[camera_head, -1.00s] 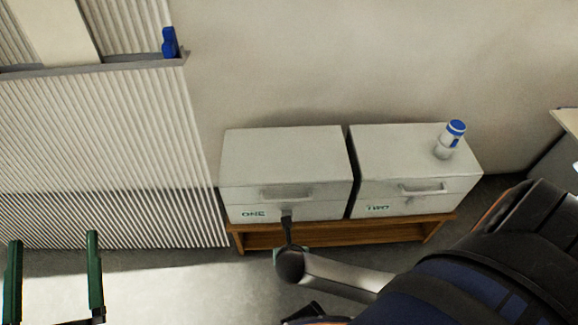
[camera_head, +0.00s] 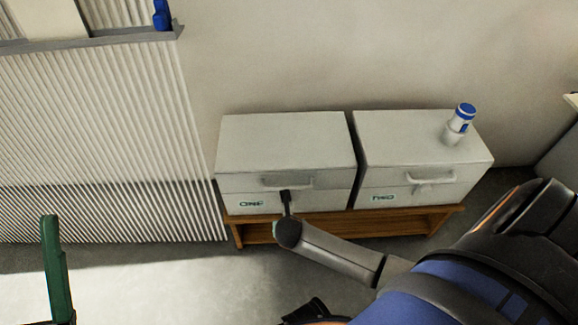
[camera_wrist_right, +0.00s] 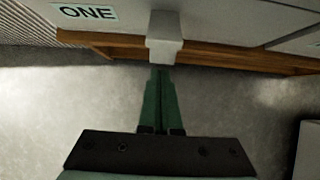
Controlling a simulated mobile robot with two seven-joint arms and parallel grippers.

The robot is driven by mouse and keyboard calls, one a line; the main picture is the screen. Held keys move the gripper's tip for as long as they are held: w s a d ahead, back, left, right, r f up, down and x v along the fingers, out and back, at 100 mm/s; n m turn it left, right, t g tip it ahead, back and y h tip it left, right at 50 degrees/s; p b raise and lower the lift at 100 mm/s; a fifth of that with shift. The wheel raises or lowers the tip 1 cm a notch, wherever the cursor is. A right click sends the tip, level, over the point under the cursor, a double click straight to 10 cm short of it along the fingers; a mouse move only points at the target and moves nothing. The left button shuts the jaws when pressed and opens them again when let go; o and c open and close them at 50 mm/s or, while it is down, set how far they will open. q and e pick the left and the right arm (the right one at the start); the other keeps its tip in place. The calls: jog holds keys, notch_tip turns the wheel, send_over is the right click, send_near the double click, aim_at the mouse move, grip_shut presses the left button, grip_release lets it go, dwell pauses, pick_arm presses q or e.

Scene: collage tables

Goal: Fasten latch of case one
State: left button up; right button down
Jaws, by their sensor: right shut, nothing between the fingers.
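Case one (camera_head: 285,142) is a pale grey box with its lid down, labelled ONE on the front (camera_wrist_right: 85,12). Its latch (camera_wrist_right: 165,32) is a light grey tab on the front, seen in the right wrist view; my gripper hides it in the head view. My right gripper (camera_wrist_right: 160,70) is shut and empty, its green fingers together. Its tips are at the latch's lower end; I cannot tell if they touch. In the head view it (camera_head: 286,194) is just below the handle (camera_head: 287,182). One green finger of my left gripper (camera_head: 53,265) shows, far from the case.
Case two (camera_head: 425,140) stands to the right, closed, with a blue-and-white bottle (camera_head: 460,120) on top. Both cases sit on a low wooden stand (camera_head: 335,222). A corrugated panel (camera_head: 100,140) is on the left. The floor in front is clear.

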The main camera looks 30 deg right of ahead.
jog(key=shift+w+d+r, duration=0.2)
jog(key=shift+w+r, duration=0.1)
jog(key=shift+r, duration=0.15)
